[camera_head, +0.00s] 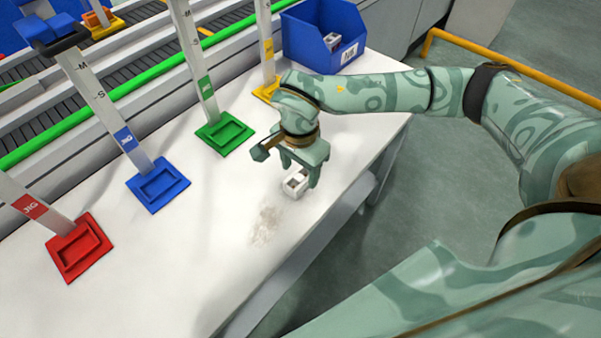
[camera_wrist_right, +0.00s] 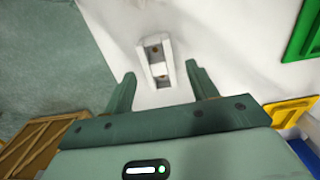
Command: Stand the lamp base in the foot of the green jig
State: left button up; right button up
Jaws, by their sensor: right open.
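The lamp base (camera_head: 295,183) is a small white and grey block with two openings, on the white table near its right edge. In the right wrist view the lamp base (camera_wrist_right: 157,60) lies ahead of the fingertips, roughly between their lines. My right gripper (camera_head: 301,178) is open just above and around it, with no contact visible; its two fingers also show in the right wrist view (camera_wrist_right: 162,80). The green jig (camera_head: 224,133) has a square recessed foot and a tall upright marked with letters; it stands left of and behind the gripper. My left gripper is not visible.
A blue jig (camera_head: 158,186), a red jig (camera_head: 79,247) and a yellow jig (camera_head: 266,91) stand along the table (camera_head: 190,260). A blue bin (camera_head: 324,40) with a white part inside is at the back right. The table between base and green foot is clear.

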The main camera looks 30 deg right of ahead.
aim_at(300, 177)
notch_tip(300, 177, up, 9)
jog(key=p, duration=0.2)
dwell(0.5)
